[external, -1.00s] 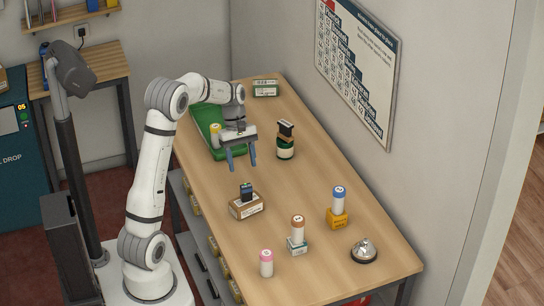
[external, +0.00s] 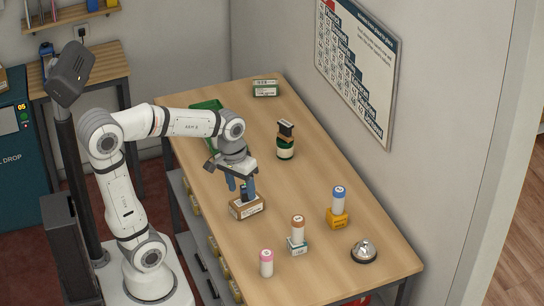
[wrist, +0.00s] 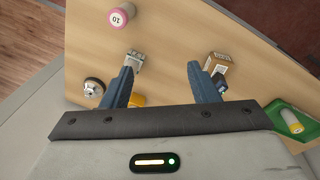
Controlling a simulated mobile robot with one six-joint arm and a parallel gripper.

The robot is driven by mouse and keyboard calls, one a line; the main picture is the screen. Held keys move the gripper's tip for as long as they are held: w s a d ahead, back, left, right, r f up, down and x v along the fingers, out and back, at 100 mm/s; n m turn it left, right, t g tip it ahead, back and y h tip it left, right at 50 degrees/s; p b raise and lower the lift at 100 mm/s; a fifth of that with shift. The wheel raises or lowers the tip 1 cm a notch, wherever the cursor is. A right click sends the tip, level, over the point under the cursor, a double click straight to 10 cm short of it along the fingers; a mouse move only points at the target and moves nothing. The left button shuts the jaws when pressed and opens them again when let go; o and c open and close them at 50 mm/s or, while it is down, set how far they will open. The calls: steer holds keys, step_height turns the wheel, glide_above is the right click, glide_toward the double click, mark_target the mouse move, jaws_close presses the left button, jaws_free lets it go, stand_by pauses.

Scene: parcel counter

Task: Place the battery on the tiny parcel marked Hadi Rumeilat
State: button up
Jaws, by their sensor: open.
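My gripper (external: 241,188) is open and empty, pointing down over or just behind a small brown parcel (external: 246,209). A dark block with a blue part (external: 244,190) stands on that parcel, partly hidden by the fingers. In the wrist view the parcel (wrist: 217,62) and block (wrist: 221,86) are beyond the right finger. Small parcels also stand under a brown-topped white cylinder (external: 298,227) and a blue-topped one (external: 339,194). A pink-topped cylinder (external: 266,262) stands on the table. I cannot read the parcel names or tell which is the battery.
A silver bell (external: 364,251) is near the front right. A green-and-white box (external: 265,88) is at the back. Bare wood lies between the jar and the brown parcel.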

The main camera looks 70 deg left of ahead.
steer(key=s+d+m+t, duration=0.2)
steer(key=s+d+m, duration=0.4)
steer(key=s, duration=0.1)
steer(key=shift+f+y, duration=0.3)
steer(key=shift+f, duration=0.1)
steer(key=shift+s, duration=0.1)
stand_by(0.6)
